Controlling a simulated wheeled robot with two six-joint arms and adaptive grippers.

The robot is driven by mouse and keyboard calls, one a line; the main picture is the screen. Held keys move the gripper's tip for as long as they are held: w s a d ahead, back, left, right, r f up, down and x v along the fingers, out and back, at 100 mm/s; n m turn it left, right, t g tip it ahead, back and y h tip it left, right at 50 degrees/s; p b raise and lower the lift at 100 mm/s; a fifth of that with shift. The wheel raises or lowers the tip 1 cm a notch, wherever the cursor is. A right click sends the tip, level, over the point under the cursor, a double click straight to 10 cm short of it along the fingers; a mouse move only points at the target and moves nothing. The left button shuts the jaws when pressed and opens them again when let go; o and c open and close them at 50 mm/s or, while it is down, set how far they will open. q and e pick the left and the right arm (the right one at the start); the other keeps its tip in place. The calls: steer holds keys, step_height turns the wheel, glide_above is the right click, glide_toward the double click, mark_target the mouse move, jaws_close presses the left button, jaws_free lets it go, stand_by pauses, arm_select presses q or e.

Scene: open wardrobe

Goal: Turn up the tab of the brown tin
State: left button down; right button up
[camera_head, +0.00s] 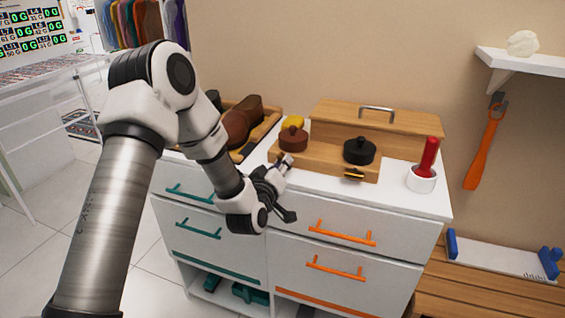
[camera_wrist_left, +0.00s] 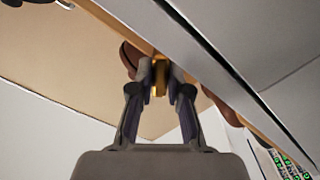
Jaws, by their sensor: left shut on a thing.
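The brown tin (camera_head: 293,139) is a round, knobbed tin on the left part of a wooden block on the white cabinet. In the left wrist view a brown rounded shape, apparently this tin (camera_wrist_left: 130,58), shows just beyond the fingers. My left gripper (camera_head: 285,161) is at the block's front left, just below the brown tin. In the wrist view its fingers (camera_wrist_left: 157,79) are shut on a small brass tab (camera_wrist_left: 158,88). The fingers cover much of the tab, so its exact tilt cannot be told. My right gripper is not in view.
A black tin (camera_head: 359,151) sits right of the brown tin, with another brass tab (camera_head: 354,174) on the block's front below it. A white cup (camera_head: 421,180) holding a red-handled thing stands at the right. A brown shoe (camera_head: 240,122) lies left. A handled wooden box (camera_head: 400,131) stands behind.

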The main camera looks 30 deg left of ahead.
arm_select(q)
steer(key=m+p, duration=0.1)
steer(key=m, duration=0.2)
steer(key=shift+r+m, duration=0.1)
steer(key=shift+m, duration=0.2)
steer(key=shift+m+p, duration=0.65)
steer(key=shift+m, duration=1.25)
steer(key=c, duration=1.4)
jaws_free()
steer(key=v, duration=1.2)
